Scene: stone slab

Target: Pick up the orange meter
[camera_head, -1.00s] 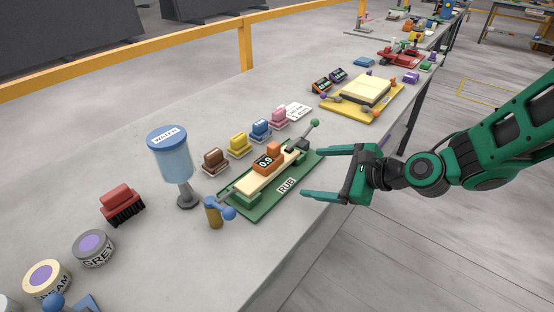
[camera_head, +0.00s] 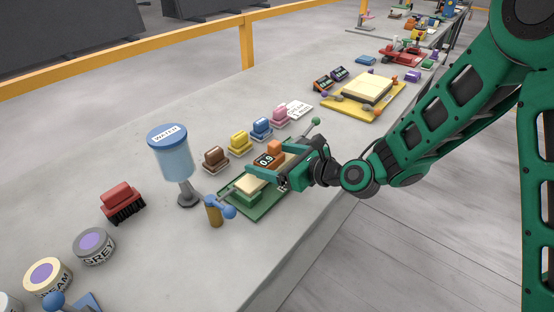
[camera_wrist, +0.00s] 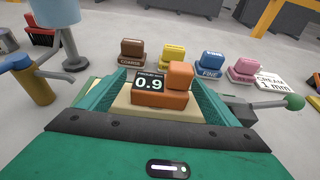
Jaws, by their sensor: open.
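The orange meter (camera_head: 274,152) has a dark display reading 0.9 and sits on a cream slab (camera_head: 250,183) on the green RUB board (camera_head: 262,207). It also shows in the wrist view (camera_wrist: 162,98), upright between my two green fingers. My gripper (camera_head: 262,172) is open, with one finger on each side of the meter. In the wrist view, gaps show between the fingers and the meter. The meter's lower part is partly hidden by my gripper in the head view.
A blue water container (camera_head: 172,158) and a tan post with a blue knob (camera_head: 214,212) stand left of the board. Brown (camera_head: 215,160), yellow (camera_head: 239,143), blue (camera_head: 261,129) and pink (camera_head: 280,117) blocks line up behind it. A green-knobbed lever (camera_head: 315,122) stands at its far end.

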